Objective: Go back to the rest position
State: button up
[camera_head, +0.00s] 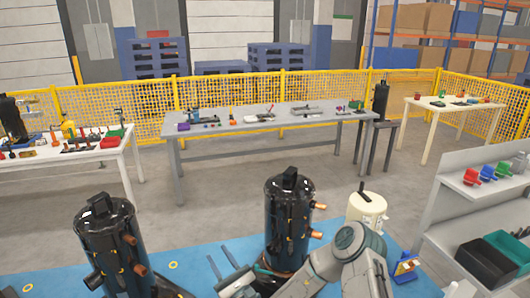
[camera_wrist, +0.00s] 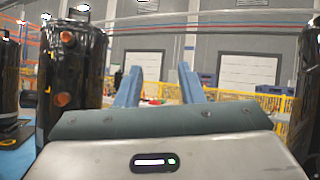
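My gripper (camera_head: 224,262) is low over the blue mat in the head view, between two black compressors. Its two blue fingers stand apart with nothing between them. The fingers also show in the wrist view (camera_wrist: 158,78), spread apart. One compressor (camera_head: 110,250) stands to the left of my gripper. The other compressor (camera_head: 287,215) stands to its right, close to my arm, which hides part of its base. In the wrist view a compressor (camera_wrist: 68,70) is close on the left, and another dark one shows at the right edge.
A cream canister (camera_head: 368,208) stands right behind my arm. A grey shelf (camera_head: 450,185) with colored parts is at the right. A long grey table (camera_head: 250,128), a white table (camera_head: 95,155) and a yellow fence (camera_head: 215,92) stand behind. Open floor lies before the tables.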

jog(key=s+d+r+n+g+h+b, duration=0.1)
jog(key=s+r+n+g, duration=0.3)
jog(key=s+n+g, duration=0.75)
jog(key=s+r+n+g+h+b, duration=0.1)
jog(key=s+r+n+g, duration=0.2)
jog(key=s+n+g, duration=0.75)
jog(key=s+d+r+n+t+h+b, duration=0.1)
jog(key=s+d+r+t+h, duration=0.1)
jog(key=d+h, duration=0.5)
jog(key=s+d+r+n+t+h+b, duration=0.2)
jog(key=d+t+h, duration=0.3)
jog(key=d, duration=1.5)
jog(key=shift+r+t+h, duration=0.2)
jog(key=shift+t+h, duration=0.1)
jog(key=shift+h, duration=0.9)
